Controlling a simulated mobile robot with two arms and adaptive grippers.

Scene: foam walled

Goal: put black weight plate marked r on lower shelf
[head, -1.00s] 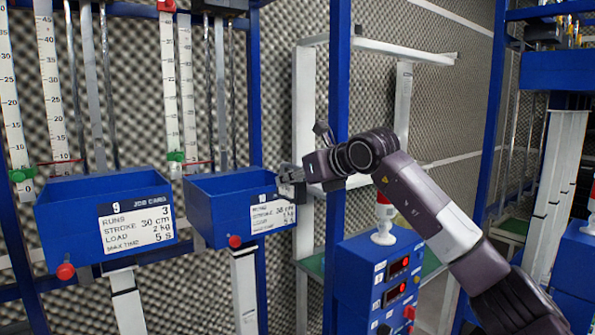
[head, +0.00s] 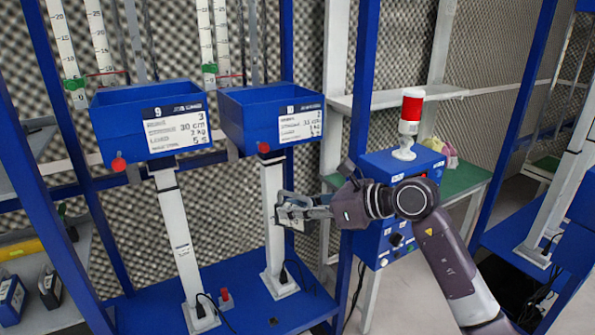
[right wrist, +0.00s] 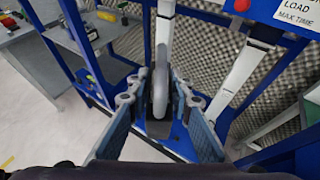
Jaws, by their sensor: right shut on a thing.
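My right gripper (head: 280,213) is in front of the white column below the right blue bin. In the right wrist view my right gripper (right wrist: 158,108) is shut on a round plate (right wrist: 160,92), seen edge-on and upright, with a light grey rim and a dark part beside it. Its letter cannot be read. A blue lower deck (head: 250,308) spans the rig's base, below the gripper. Grey shelves (head: 20,232) stand at the far left; which surface is the task's lower shelf is not clear. My left gripper is not in view.
Two blue bins with job cards, the left bin (head: 108,126) and the right bin (head: 232,125), hang above. White columns, cables and a small red part (head: 225,300) stand on the deck. A blue control box (head: 375,165) with a red beacon (head: 411,108) is close to my right arm.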

